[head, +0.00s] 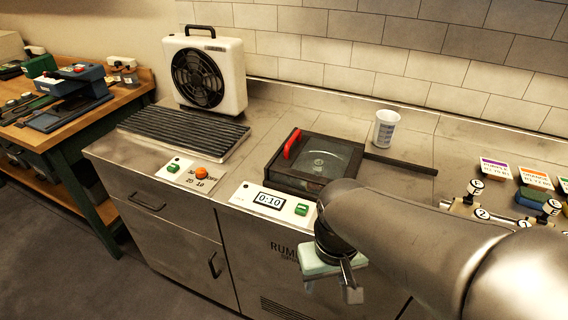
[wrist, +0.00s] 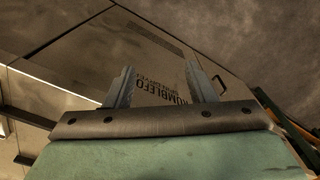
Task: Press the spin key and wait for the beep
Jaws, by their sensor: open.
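The spin dryer has a square dark-framed lid (head: 322,162) with a clear window and a red handle (head: 292,144); the lid looks shut. On its front panel, a display (head: 270,200) reads 0:10, with a green key (head: 301,209) to its right. In the head view, my gripper (head: 332,290) hangs in front of the cabinet, below and right of this key, apart from it. Its fingers are spread and empty. In the wrist view, the open fingers (wrist: 160,78) frame lettering on the cabinet front; the key is not visible there.
A fan (head: 205,75) stands behind a black grate (head: 185,133). A white cup (head: 385,129) stands behind the lid. Labelled blocks (head: 535,178) are at right.

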